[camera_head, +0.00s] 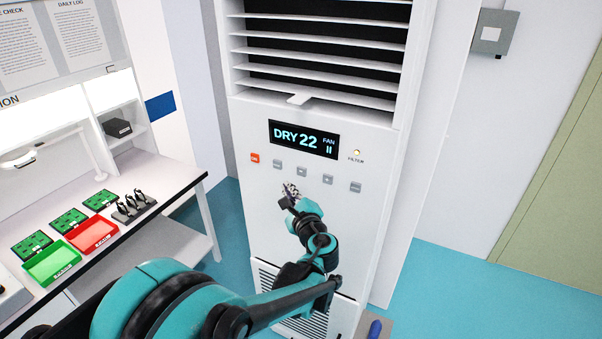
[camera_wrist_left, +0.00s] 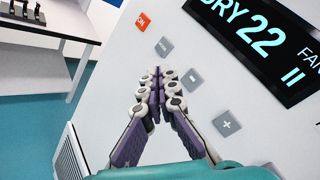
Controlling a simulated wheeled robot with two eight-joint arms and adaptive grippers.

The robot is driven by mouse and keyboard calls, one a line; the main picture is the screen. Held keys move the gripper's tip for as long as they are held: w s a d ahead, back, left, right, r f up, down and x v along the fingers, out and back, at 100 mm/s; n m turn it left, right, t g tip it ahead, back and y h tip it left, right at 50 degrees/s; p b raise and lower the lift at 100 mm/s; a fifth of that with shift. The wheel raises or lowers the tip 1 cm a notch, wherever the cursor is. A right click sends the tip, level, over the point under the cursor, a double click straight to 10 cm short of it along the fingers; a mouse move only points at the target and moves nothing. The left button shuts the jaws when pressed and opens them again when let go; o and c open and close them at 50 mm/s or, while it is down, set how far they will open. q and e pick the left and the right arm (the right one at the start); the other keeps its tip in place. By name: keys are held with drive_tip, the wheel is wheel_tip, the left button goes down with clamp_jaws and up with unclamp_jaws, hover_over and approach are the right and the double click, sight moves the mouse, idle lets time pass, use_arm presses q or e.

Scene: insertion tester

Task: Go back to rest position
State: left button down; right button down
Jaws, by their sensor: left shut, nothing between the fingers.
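My left gripper (camera_head: 291,191) is in front of a tall white air-conditioner unit (camera_head: 350,218), below its row of grey buttons. In the left wrist view the same gripper (camera_wrist_left: 158,72) has its fingertips together and holds nothing. The tips show close to the grey buttons, near the minus button (camera_wrist_left: 192,80); I cannot tell whether they touch the panel. The display (camera_head: 304,139) reads DRY 22, FAN, with two bars. An orange button (camera_head: 255,158) sits at the left end of the row. My right gripper is not in view.
A white workbench (camera_head: 165,178) on the left holds a red tray (camera_head: 92,232), a green tray (camera_head: 52,262), green boards and a dark tool rack (camera_head: 133,206). A grey wall box (camera_head: 494,33) is at upper right. Open teal floor (camera_head: 450,290) lies right of the unit.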

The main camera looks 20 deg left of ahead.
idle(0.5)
use_arm(q)
drive_tip(key=s+f+n+g+h+b, duration=0.1)
drive_tip(key=s+f+n+g+h, duration=0.1)
drive_tip(key=s+f+n, duration=0.3)
drive_tip(key=s+f+n+g+h+b, duration=0.1)
drive_tip(key=s+f+n+g+h, duration=0.1)
drive_tip(key=s+n, duration=0.35)
drive_tip(key=s+d+f+n+g+h+b, duration=0.1)
drive_tip(key=s+d+f+n+h, duration=0.2)
drive_tip(key=s+d, duration=0.3)
drive_tip(key=s+d+f+n+g+h+b, duration=0.1)
drive_tip(key=s+d+f+n+h, duration=0.3)
drive_tip(key=s, duration=0.5)
drive_tip(key=shift+s+d+f, duration=0.25)
drive_tip(key=shift+d+f, duration=0.1)
drive_tip(key=shift+d, duration=0.8)
